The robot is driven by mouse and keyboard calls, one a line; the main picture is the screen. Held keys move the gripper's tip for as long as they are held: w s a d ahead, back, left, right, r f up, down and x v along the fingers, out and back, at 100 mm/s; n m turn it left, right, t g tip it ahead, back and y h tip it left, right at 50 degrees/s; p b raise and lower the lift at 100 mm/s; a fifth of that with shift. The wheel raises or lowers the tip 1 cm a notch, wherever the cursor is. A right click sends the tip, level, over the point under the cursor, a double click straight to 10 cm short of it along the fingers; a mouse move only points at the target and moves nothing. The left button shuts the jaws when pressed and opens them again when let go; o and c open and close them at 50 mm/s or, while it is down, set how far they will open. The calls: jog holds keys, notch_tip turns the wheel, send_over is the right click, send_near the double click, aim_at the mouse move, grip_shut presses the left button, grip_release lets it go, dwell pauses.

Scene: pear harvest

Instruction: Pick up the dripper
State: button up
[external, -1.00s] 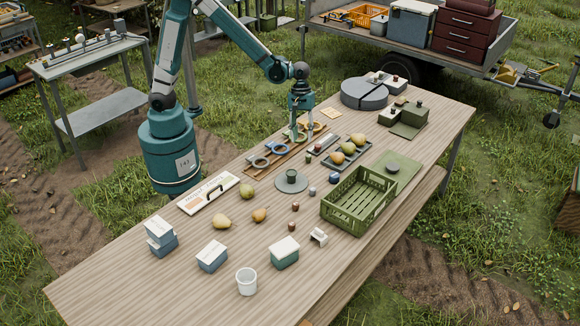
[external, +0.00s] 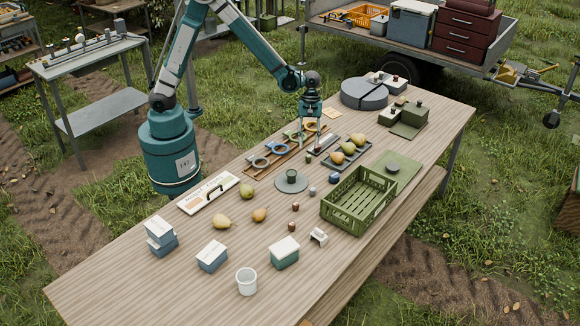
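No object is clearly recognisable as the dripper at this size. A small dark green cup-like piece (external: 291,176) stands on a round grey disc (external: 287,186) near the table's middle; I cannot tell whether it is the dripper. My gripper (external: 311,146) points down over the far half of the table, beside the wooden board of ring-handled tools (external: 270,158) and left of the pear tray. It is behind and right of the grey disc, apart from it. Its fingers are small here, and I cannot tell whether they are open, or whether anything is between them.
A green crate (external: 358,200) stands right of the disc. A dark tray of pears (external: 341,155) lies behind it. Loose pears (external: 222,221), small cylinders, lidded boxes (external: 285,253) and a white cup (external: 246,281) occupy the near part. The table's near left corner is clear.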

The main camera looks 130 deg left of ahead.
aim_at(309, 156)
jog(key=shift+x, duration=1.15)
jog(key=shift+b+x, duration=0.7)
jog(key=shift+x, duration=1.9)
jog(key=shift+w, duration=0.1)
jog(key=shift+c, duration=0.5)
jog(key=c, duration=0.7)
